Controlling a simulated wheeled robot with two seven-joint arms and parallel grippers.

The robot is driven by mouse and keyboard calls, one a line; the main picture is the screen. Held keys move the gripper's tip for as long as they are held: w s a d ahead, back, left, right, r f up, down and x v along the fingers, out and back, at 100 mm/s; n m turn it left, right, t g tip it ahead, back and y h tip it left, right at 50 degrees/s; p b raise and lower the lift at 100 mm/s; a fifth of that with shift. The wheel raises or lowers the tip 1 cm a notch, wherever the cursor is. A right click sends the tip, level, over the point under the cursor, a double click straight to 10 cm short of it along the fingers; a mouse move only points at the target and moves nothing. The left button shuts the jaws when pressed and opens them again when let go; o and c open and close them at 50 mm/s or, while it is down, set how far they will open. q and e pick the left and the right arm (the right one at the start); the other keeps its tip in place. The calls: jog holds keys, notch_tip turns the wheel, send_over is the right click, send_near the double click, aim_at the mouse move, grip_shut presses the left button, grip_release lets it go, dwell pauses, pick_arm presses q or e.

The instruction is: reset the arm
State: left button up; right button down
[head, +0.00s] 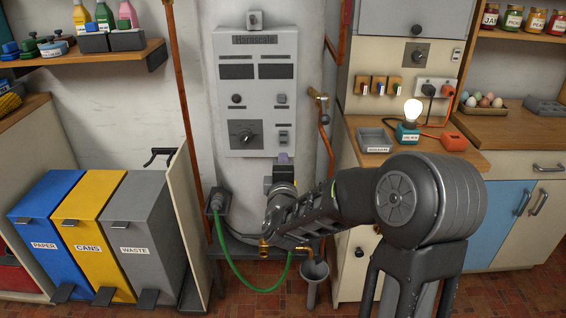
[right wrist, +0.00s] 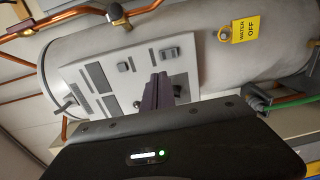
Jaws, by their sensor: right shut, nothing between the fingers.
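My right arm comes in from the right in the head view. Its gripper (head: 284,158) points up and away, just below the lower edge of the grey control panel (head: 258,140) on the boiler. In the right wrist view, the right gripper (right wrist: 158,82) is shut and empty, its fingers together in front of the panel (right wrist: 122,72), which looks turned sideways. I cannot tell how far the tips are from the panel, but nothing is held. My left gripper is not in view.
Copper pipes (head: 182,90) and a green hose (head: 235,276) run near the boiler. Blue, yellow and grey bins (head: 140,225) stand left. A counter with a lit bulb (head: 413,108) and a grey tray (head: 374,138) is right. A yellow "WATER OFF" tag (right wrist: 251,29) hangs by the boiler.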

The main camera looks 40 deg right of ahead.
jog(key=shift+s, duration=0.1)
dwell(0.6)
jog(key=s+a+f+m+g+y+p, duration=0.3)
jog(key=a+f+m+y, duration=0.7)
jog(key=a+f, duration=1.15)
jog(key=s+a+f+g+y+p, duration=0.1)
jog(key=s+a+f+g, duration=0.2)
jog(key=s+a+f, duration=0.2)
jog(key=s+a+f+m+g+y+p, duration=0.1)
jog(key=s+a+f+g, duration=0.3)
jog(key=s, duration=0.8)
jog(key=s+a+f+m+g+y+p, duration=0.1)
jog(key=s+a+f+g+y, duration=0.1)
jog(key=s+a+f, duration=0.4)
jog(key=s+a+g, duration=0.1)
jog(key=s, duration=0.2)
jog(key=shift+a+f+y, duration=0.25)
jog(key=shift+a+y, duration=0.15)
